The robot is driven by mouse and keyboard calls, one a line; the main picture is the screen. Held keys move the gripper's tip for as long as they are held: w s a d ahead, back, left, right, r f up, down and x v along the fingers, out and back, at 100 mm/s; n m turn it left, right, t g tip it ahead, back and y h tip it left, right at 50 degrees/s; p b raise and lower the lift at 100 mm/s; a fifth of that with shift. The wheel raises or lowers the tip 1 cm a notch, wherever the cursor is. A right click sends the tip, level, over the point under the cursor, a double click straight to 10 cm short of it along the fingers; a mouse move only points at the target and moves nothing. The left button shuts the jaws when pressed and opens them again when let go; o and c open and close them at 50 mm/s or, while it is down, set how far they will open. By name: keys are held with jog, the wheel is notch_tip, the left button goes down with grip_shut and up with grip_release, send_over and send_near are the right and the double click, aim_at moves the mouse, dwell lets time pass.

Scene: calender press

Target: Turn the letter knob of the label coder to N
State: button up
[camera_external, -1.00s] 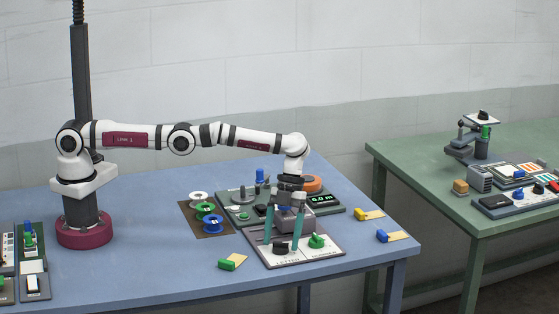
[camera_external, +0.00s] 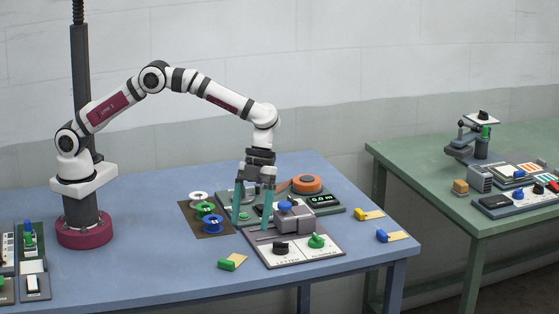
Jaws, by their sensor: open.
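The label coder (camera_external: 300,256) is a grey plate with a white front panel near the front of the blue table. Its black letter knob (camera_external: 280,248) sits at the left of the panel, above printed lettering; the position it points to is too small to read. A green knob (camera_external: 316,241) sits to its right. A grey block with a blue top (camera_external: 287,206) stands at the back of the plate. My gripper (camera_external: 252,226) points down with its teal fingers apart and empty, behind and left of the black knob, not touching it.
Behind the coder is a green unit with an orange reel (camera_external: 307,184) and a display reading 0.0 m (camera_external: 320,200). Spools (camera_external: 212,223) lie on a brown mat to the left. Green (camera_external: 232,262), yellow (camera_external: 369,214) and blue (camera_external: 391,236) tagged pieces lie around the coder.

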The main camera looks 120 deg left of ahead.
jog(key=n+t+y, duration=0.4)
jog(key=n+y, duration=0.2)
jog(key=n, duration=1.5)
send_near(281, 247)
jog(key=x, duration=0.8)
jog(key=shift+s+a, duration=0.15)
jog(key=shift+a, duration=0.15)
grip_shut()
